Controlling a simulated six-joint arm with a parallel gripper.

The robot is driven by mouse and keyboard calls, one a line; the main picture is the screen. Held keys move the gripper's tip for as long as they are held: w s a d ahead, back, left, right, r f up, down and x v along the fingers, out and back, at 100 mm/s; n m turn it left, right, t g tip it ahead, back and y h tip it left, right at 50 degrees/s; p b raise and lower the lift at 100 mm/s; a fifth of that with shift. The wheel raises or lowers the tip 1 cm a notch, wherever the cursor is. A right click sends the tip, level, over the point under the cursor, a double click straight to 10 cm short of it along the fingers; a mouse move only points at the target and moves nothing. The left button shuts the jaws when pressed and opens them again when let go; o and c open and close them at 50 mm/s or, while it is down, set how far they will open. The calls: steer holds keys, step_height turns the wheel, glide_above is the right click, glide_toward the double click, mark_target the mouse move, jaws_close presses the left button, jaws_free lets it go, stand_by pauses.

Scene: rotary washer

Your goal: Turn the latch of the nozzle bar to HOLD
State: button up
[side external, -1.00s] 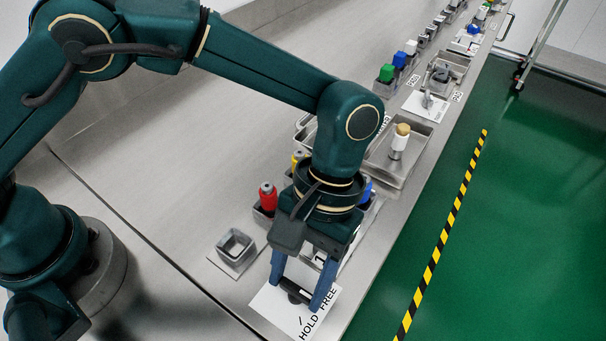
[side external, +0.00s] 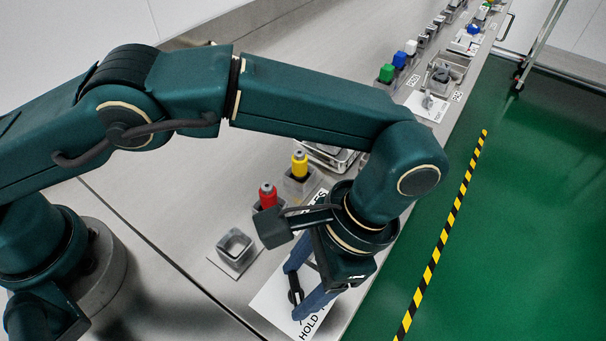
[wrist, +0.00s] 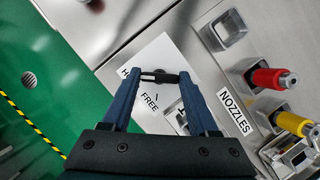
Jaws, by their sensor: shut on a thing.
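The latch is a small black bar (wrist: 160,77) on a white plate (wrist: 160,55) in the wrist view. It also shows as a dark bar (side external: 296,291) in the side external view. My gripper (wrist: 160,75) has its two blue fingers at the bar's two ends and is shut on it. The FREE label (wrist: 149,103) is readable in the wrist view. Only the start of the HOLD label (wrist: 125,72) shows there, beside the left finger. In the side view HOLD (side external: 310,326) is readable, while my gripper (side external: 294,294) hides FREE.
A red nozzle (wrist: 272,79) and a yellow nozzle (wrist: 296,123) stand in holders by the NOZZLES label (wrist: 235,111). An empty square holder (side external: 234,246) sits left of them. The green floor (side external: 520,220) lies beyond the bench edge.

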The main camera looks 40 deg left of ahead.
mark_target(298, 282)
steer(key=shift+r+m, duration=0.1)
steer(key=shift+m, duration=0.2)
steer(key=o, duration=1.4)
steer(key=r, duration=0.4)
steer(key=shift+w+a+r, duration=0.15)
steer(key=shift+a+r, duration=0.1)
steer(key=shift+a, duration=0.05)
steer(key=w+a+r, duration=0.1)
steer(key=a+r, duration=0.1)
steer(key=a, duration=0.1)
steer(key=w+a+r, duration=0.2)
steer(key=a, duration=0.1)
steer(key=w+a+r, duration=0.2)
steer(key=a, duration=0.1)
steer(key=shift+a+r, duration=0.2)
steer(key=shift+a, duration=0.15)
